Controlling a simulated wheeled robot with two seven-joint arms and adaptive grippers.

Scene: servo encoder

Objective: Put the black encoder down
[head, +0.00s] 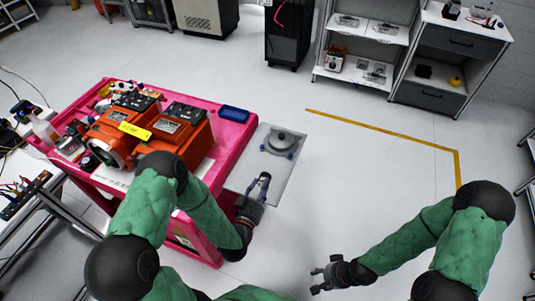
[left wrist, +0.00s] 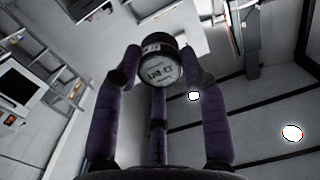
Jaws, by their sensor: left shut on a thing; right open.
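The black encoder (left wrist: 162,66) shows in the left wrist view as a short dark cylinder with a pale, printed round face. It sits between the fingertips of my left gripper (left wrist: 161,80), which is shut on it. In the head view my left gripper (head: 262,184) is over the lower part of a grey plate beside the pink cart, short of the round grey disc. The encoder is too small and covered to make out clearly there. My right gripper (head: 324,276) is open and empty above the floor at the bottom centre.
The pink cart (head: 232,143) carries orange motors (head: 180,135), a yellow label, a blue tray (head: 234,114) and small parts. The grey plate (head: 291,178) bears a round grey disc (head: 280,142). Shelves and a drawer cabinet (head: 450,68) stand at the back right. The floor between is clear.

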